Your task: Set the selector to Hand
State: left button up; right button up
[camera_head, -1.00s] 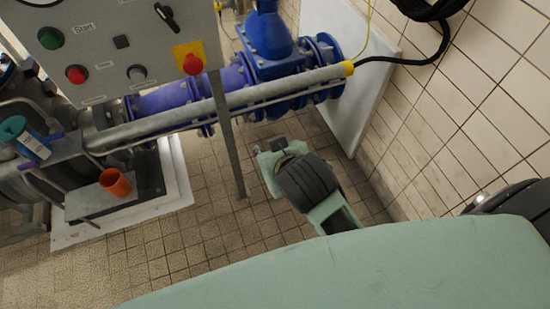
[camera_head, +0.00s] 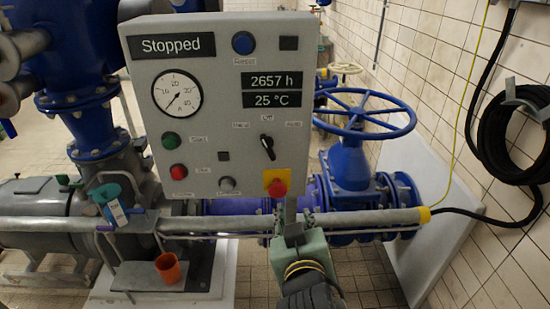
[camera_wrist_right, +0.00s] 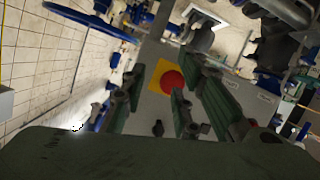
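The selector (camera_head: 268,147) is a black knob on the upright grey control panel (camera_head: 215,60), under small labels reading Hand, Off and Auto from left to right. Its handle slants from upper left to lower right; which label it marks is hard to tell. My right gripper (camera_head: 292,222) is below the panel's lower edge, beneath the selector and apart from it. In the right wrist view my right gripper (camera_wrist_right: 160,100) has its fingers spread and nothing held. A small dark knob there (camera_wrist_right: 157,128) is likely the selector. My left gripper is not in view.
A red knob on a yellow plate (camera_head: 277,187) sits under the selector, close above my gripper. A blue handwheel (camera_head: 365,112) stands right of the panel. An orange cup (camera_head: 168,268) is at lower left.

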aim_at(269, 151)
jog(key=w+a+r+n+t, duration=0.15)
jog(key=a+r+t, duration=0.35)
jog(key=r, duration=0.6)
jog(key=shift+g+y, duration=0.3)
jog(key=shift+g, duration=0.4)
jog(key=w+p, duration=0.1)
jog(key=w, duration=0.2)
jog(key=w+p, duration=0.2)
jog(key=w, duration=0.2)
jog(key=shift+w+a+r, duration=0.1)
jog(key=shift+a, duration=0.1)
jog(key=shift+c, duration=0.3)
grip_shut()
